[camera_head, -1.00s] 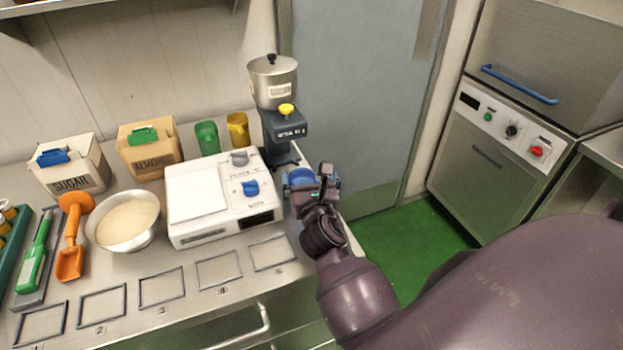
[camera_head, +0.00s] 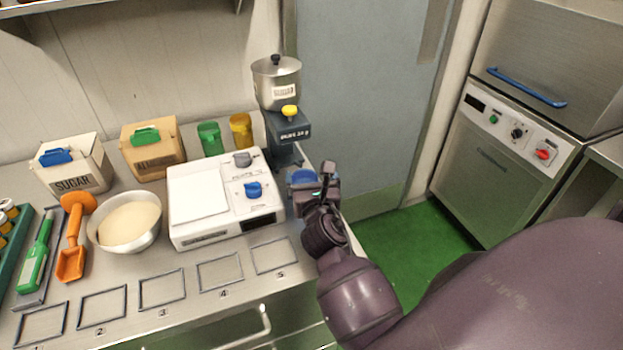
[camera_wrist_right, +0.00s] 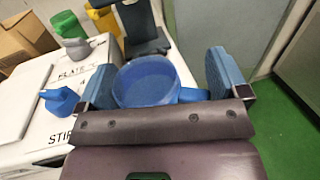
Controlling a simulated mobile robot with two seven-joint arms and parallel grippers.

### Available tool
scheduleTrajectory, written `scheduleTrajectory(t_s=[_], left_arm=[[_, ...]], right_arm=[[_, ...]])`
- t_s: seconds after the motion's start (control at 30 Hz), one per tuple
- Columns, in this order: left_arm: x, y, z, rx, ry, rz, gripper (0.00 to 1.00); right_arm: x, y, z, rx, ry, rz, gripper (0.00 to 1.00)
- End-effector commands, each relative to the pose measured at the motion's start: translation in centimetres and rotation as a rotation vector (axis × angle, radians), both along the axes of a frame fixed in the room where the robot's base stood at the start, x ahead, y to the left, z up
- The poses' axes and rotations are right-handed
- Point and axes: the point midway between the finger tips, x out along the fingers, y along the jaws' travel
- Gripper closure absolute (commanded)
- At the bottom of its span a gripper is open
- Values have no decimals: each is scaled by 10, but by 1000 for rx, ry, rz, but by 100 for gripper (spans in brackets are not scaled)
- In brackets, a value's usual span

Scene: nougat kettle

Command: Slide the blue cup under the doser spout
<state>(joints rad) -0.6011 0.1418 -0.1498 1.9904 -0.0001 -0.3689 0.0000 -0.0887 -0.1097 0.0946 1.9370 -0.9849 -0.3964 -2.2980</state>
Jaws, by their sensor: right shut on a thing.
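The blue cup (camera_head: 302,176) stands at the right end of the counter, in front of the doser and to the right of the white hot plate unit. In the right wrist view the cup (camera_wrist_right: 148,82) is upright, its inside visible from above, with its handle towards the right finger. My right gripper (camera_head: 316,183) is shut on the cup; its two blue finger pads flank it in the wrist view (camera_wrist_right: 165,85). The doser (camera_head: 277,85) has a steel hopper, a yellow knob and a dark base. Its spout is not clearly visible. My left gripper is not in view.
The white plate unit (camera_head: 198,190) with grey and blue knobs is close left of the cup. Green (camera_head: 209,138) and yellow (camera_head: 241,130) mugs stand behind it. A bowl (camera_head: 128,243) and scoop are further left. The counter's right edge is close to the gripper.

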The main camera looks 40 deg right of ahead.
Motion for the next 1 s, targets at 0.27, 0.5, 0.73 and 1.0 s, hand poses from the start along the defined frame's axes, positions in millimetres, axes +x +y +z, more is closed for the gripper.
scheduleTrajectory(t_s=[0.27, 0.5, 0.73, 1.0], left_arm=[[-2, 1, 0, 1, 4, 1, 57], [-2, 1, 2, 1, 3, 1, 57], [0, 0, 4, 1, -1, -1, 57], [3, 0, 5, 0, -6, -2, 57]], right_arm=[[7, -3, 0, 0, 1, 0, 30], [14, -6, 0, -1, 2, 0, 30], [20, -8, 0, 0, 1, -1, 30], [27, -11, 0, 0, 1, -1, 30]])
